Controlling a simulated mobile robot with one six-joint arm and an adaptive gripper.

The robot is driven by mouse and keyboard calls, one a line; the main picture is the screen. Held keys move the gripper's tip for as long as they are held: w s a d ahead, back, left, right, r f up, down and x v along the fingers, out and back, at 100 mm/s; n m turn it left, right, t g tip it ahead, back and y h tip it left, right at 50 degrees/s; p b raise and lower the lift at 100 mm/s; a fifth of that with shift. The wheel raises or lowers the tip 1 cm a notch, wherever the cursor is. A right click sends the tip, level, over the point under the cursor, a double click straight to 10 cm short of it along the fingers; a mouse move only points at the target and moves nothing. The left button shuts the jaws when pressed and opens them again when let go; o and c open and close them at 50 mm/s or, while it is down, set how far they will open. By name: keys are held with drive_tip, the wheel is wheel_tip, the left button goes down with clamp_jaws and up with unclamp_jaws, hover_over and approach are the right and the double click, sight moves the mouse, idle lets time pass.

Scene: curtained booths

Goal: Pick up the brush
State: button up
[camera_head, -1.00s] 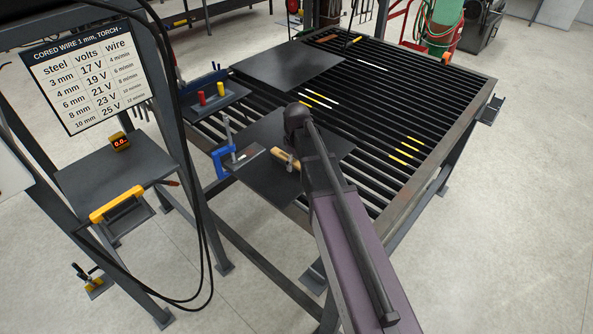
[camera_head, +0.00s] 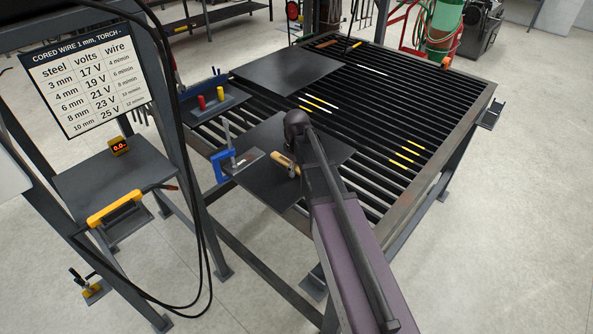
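A wooden-handled piece, which looks like the brush (camera_head: 282,161), lies over the dark square plate (camera_head: 262,186) on the slatted table. Its right end is close to my arm, and a small grey part shows there. I cannot tell whether that part is the brush's end or a fingertip. My own arm, with a dark rounded joint and a purple link, reaches in from the bottom right and hides most of my gripper. Its opening and any hold on the brush cannot be made out.
A blue clamp (camera_head: 221,166) stands left of the brush at the plate's edge. A tray with red and yellow handles (camera_head: 215,108) is behind it. Another dark plate (camera_head: 290,70), yellow and white rods (camera_head: 318,103) and tools (camera_head: 326,43) lie on the slats. A stand with hanging cables is at left.

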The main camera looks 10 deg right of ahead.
sight(296, 167)
clamp_jaws()
drive_tip(key=shift+r, duration=0.1)
wheel_tip(296, 167, up, 4)
drive_tip(key=p, duration=0.3)
drive_tip(key=shift+f+p, duration=0.25)
drive_tip(key=shift+p, duration=0.1)
drive_tip(key=s, duration=0.5)
drive_tip(key=s+r+p, duration=0.1)
drive_tip(key=s, duration=1)
drive_tip(key=shift+d+r, duration=0.15)
drive_tip(key=shift+c, duration=1)
unclamp_jaws()
clamp_jaws()
